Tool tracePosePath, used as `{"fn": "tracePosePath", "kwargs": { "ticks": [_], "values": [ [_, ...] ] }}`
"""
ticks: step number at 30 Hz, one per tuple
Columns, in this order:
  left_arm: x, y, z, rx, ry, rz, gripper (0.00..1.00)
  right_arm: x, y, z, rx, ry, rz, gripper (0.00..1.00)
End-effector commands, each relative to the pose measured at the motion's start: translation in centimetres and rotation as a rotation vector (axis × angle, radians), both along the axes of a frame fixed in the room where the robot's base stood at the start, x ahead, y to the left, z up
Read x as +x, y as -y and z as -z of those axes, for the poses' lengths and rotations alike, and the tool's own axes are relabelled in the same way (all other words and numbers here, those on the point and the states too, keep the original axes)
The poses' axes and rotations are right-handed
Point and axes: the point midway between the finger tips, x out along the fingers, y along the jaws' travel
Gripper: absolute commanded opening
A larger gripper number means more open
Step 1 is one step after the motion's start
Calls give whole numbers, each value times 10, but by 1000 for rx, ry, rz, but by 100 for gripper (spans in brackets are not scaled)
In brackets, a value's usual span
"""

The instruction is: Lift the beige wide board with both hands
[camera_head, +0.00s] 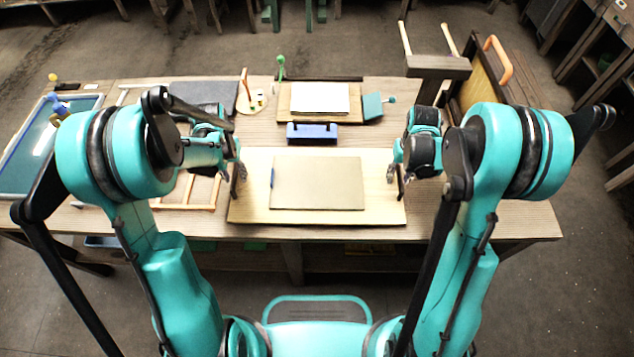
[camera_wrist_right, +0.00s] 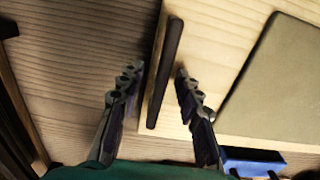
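The beige wide board (camera_head: 250,213) lies flat on the table in front of me, with a dark bar handle on its right end (camera_wrist_right: 166,75). A smaller grey-beige panel (camera_head: 318,183) lies on top of it. My right gripper (camera_wrist_right: 152,92) is open, with one finger on each side of the dark handle and visible gaps to it. It also shows in the head view at the board's right edge. My left gripper (camera_head: 239,180) is at the board's left edge with its fingers apart, and the handle there is mostly hidden.
A blue block (camera_head: 312,133) stands just behind the board. Behind it are a white sheet on a small board (camera_head: 320,98) and a teal piece (camera_head: 374,106). A wooden frame (camera_head: 190,190) lies left of the board. A small wooden stool (camera_head: 438,67) stands at the back right.

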Motion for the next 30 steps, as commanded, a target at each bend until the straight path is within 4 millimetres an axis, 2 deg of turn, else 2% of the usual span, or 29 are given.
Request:
{"fn": "tracePosePath", "kwargs": {
  "ticks": [7,8,9,12,24,30],
  "values": [
    [0,0,1,0,0,0,34,0,0,1,0,0,0,34],
    [0,0,1,0,0,0,32,0,0,1,0,0,0,32],
    [0,0,1,0,0,0,21,0,0,1,0,0,0,21],
    [0,0,1,0,0,0,0,0,0,1,0,0,0,0],
    [0,0,0,0,0,0,0,0,0,0,0,0,0,0],
    [0,0,-8,0,0,0,0,0,0,-8,0,0,0,0]
  ]
}}
